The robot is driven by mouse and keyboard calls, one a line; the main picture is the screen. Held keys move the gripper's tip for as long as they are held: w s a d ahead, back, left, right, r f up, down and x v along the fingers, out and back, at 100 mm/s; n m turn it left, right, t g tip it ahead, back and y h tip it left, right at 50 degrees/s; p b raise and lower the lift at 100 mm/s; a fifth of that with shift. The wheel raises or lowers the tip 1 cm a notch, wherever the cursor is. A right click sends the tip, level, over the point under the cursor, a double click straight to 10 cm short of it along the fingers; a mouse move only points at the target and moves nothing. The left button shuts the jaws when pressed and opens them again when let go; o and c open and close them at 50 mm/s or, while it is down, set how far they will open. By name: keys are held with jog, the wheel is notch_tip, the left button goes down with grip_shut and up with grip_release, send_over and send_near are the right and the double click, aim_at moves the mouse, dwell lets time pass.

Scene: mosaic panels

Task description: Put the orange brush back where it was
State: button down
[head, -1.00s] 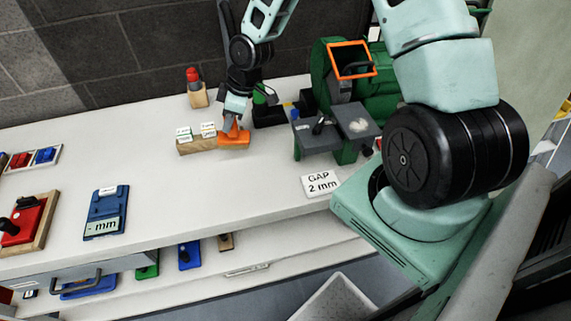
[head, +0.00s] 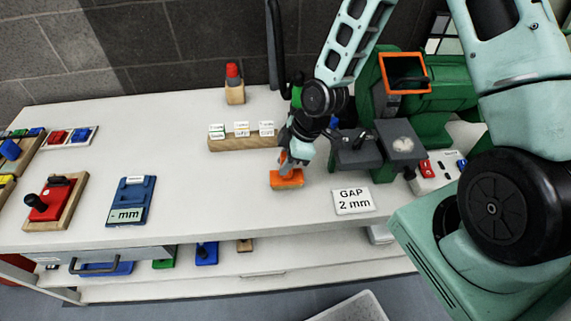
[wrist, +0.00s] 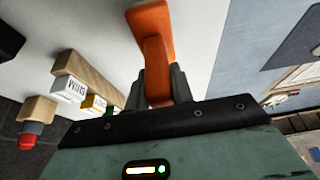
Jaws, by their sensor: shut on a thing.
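The orange brush (head: 287,180) is held in my gripper (head: 292,162), just in front of the wooden block with labels, over the white bench. In the wrist view the brush (wrist: 153,40) sits between the two fingers of my gripper (wrist: 160,82), which are shut on its handle. I cannot tell whether the brush touches the bench top. The wooden block (head: 232,144) carries several small white labels and lies behind and to the left of the brush.
A green grinder (head: 440,105) with grey rests (head: 355,155) stands to the right. A "GAP 2 mm" sign (head: 352,201) lies right of the brush. A red-topped wooden piece (head: 234,92) stands behind. A blue "mm" gauge (head: 131,200) lies left, with clear bench between.

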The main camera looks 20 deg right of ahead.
jog(key=shift+f, duration=0.85)
jog(key=shift+f, duration=0.15)
jog(key=c, duration=1.2)
grip_release()
